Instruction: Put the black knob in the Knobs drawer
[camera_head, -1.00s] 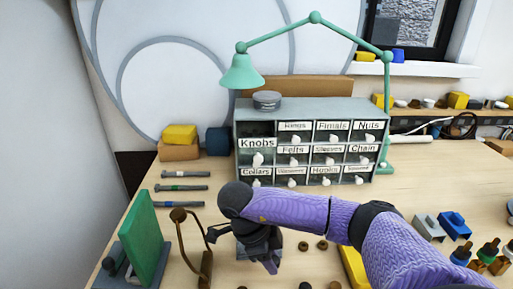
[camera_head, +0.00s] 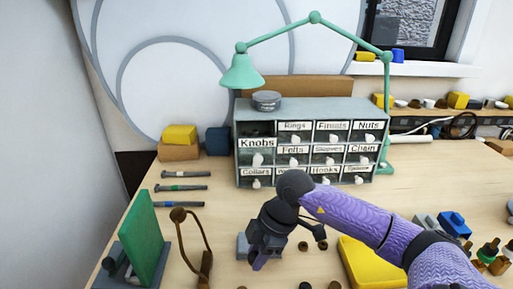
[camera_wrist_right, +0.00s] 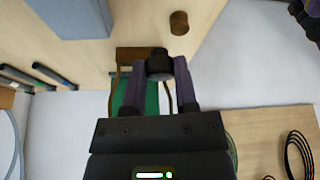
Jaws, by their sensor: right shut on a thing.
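The black knob (camera_wrist_right: 160,64) is between the purple fingers of my right gripper (camera_wrist_right: 162,78) in the right wrist view. My right gripper is shut on it. In the head view this gripper (camera_head: 260,258) points down over the front middle of the table, in front of the drawer cabinet (camera_head: 325,106) and well apart from it. The knob cannot be made out there. The Knobs drawer (camera_head: 257,143) is at the cabinet's left side and looks pulled out, with a dark gap above its label. My left gripper does not show in the head view.
A green panel (camera_head: 146,236) and a brown stand (camera_head: 187,240) are left of my gripper. A yellow tray (camera_head: 364,262) lies to the right. Small brown pieces (camera_head: 303,246) lie nearby. A green lamp (camera_head: 242,72) arches over the cabinet. The table before the Knobs drawer is clear.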

